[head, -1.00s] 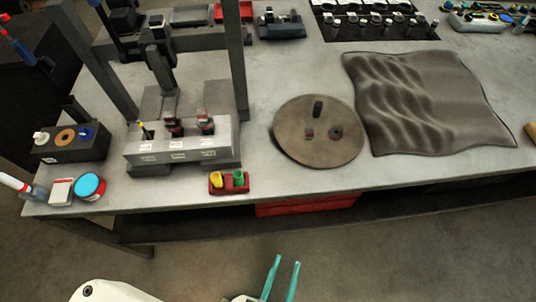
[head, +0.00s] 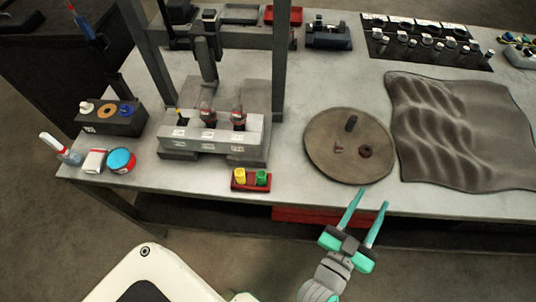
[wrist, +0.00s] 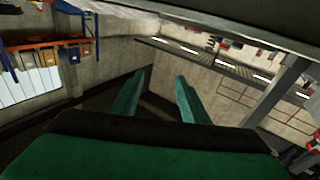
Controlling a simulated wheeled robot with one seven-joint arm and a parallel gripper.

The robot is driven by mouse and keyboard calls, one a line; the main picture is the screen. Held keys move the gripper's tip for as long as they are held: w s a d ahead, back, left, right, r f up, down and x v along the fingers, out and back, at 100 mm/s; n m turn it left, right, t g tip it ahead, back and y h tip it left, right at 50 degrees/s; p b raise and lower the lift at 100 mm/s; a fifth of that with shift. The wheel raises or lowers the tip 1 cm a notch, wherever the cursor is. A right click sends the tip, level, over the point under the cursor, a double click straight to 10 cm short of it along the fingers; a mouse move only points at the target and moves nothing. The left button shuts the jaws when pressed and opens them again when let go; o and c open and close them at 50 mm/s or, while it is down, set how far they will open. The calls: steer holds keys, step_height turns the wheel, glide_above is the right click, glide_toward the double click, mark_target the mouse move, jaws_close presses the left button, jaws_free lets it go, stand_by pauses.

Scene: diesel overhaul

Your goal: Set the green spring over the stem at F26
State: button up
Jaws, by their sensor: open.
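The green spring (head: 262,177) stands in a small red tray (head: 251,187) near the front edge of the bench, to the right of a yellow spring (head: 240,175). A grey block (head: 210,139) behind the tray carries several labelled positions with stems; the labels are too small to read, so I cannot tell which is F26. My gripper (head: 370,208) is open and empty, in front of the bench edge and right of the red tray. In the wrist view my gripper's fingers (wrist: 154,96) stand apart with nothing between them.
A dark press frame (head: 278,70) rises behind the block. A round brown plate (head: 349,172) with small parts and a wrinkled dark mat (head: 455,130) lie to the right. A black holder (head: 112,118) and a red-blue tin (head: 121,160) are at left. Bench is clear between tray and plate.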

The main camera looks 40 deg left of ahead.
steer(key=w+d+r+m+h, duration=0.1)
steer(key=w+r+m+h, duration=0.35)
steer(key=r, duration=0.35)
steer(key=w+d+r+m+t+h, duration=0.1)
steer(key=w+r+m+h, duration=0.3)
steer(key=r, duration=0.4)
steer(key=w+d+r+m+h, duration=0.1)
steer(key=w+r+m+h, duration=0.1)
steer(key=w+r+m, duration=0.5)
steer(key=m+g+y, duration=1)
steer(key=m+g, duration=0.9)
steer(key=g, duration=0.1)
glide_above(261, 173)
step_height(261, 173, down, 17)
steer(key=shift+s+d+r, duration=0.1)
steer(key=shift+r, duration=0.1)
steer(key=shift+f, duration=4.45)
